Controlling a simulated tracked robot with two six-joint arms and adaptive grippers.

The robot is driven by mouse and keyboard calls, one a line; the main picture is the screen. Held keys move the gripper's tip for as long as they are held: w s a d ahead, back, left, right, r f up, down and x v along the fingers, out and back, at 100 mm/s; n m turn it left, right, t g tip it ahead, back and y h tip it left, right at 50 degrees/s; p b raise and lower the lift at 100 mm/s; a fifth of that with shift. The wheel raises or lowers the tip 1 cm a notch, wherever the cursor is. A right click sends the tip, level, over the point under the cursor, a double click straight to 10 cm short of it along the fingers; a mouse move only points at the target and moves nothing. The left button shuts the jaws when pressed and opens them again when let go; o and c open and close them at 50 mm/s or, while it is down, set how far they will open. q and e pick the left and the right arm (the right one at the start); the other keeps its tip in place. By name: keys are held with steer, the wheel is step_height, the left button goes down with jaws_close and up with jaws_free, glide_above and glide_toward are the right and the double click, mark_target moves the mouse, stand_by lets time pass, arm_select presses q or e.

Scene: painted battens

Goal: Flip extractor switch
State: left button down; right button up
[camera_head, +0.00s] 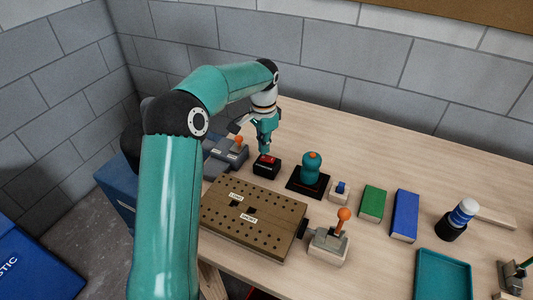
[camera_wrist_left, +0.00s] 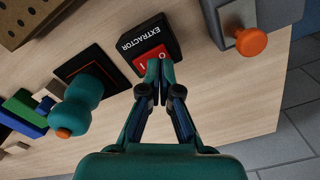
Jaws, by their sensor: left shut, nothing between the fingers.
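The extractor switch (camera_head: 266,166) is a small black box with a red rocker on top, on the wooden bench. In the left wrist view the switch (camera_wrist_left: 148,42) shows its EXTRACTOR label and a red rocker (camera_wrist_left: 150,58) marked with white signs. My left gripper (camera_head: 265,150) points down right at the switch. In the wrist view its closed fingertips (camera_wrist_left: 153,80) are at the rocker's edge and cover part of it; I cannot tell whether they touch. Nothing is between the fingers. My right gripper is not in view.
A teal knob on a black plate (camera_head: 311,172) stands right of the switch. A grey unit with an orange-topped lever (camera_head: 232,151) stands left. The perforated board (camera_head: 256,222) lies in front. Green (camera_head: 372,203) and blue (camera_head: 405,216) blocks lie further right. A block wall is behind.

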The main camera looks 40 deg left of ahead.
mark_target(264, 158)
arm_select(q)
steer(key=shift+r+p, duration=1.85)
steer(key=shift+r, duration=0.45)
